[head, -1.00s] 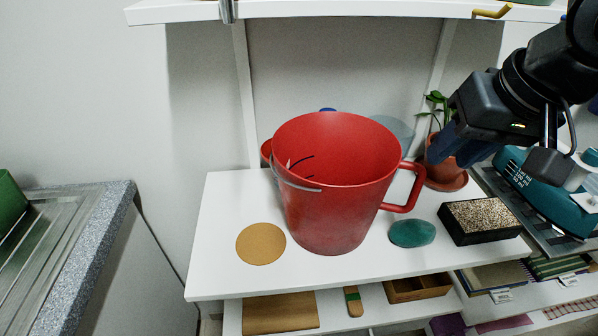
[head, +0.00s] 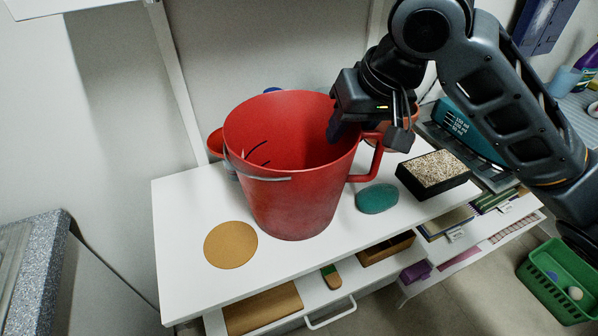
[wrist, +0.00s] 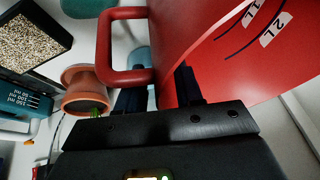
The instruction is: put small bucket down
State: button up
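The red bucket (head: 290,190) stands upright on the white shelf top (head: 180,215), its side handle to the right and a wire bail across its front. My gripper (head: 337,128) is at the right part of its rim, above the side handle, with a dark blue finger reaching inside. In the wrist view, the two fingers (wrist: 161,97) are apart. The bucket's red wall (wrist: 245,75), with volume marks, lies behind the right finger, and the left finger is outside by the handle. I see no firm contact on both sides.
A tan disc (head: 231,245) lies left of the bucket, a teal stone-like object (head: 377,199) right. A black tray of grains (head: 433,174) and a potted plant (wrist: 84,90) are farther right. A lower shelf holds a wooden board (head: 262,308). A green basket (head: 560,283) sits on the floor.

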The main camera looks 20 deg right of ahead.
jog(key=shift+w+f, duration=0.2)
jog(key=shift+f, duration=0.2)
grip_shut()
dwell(1.2)
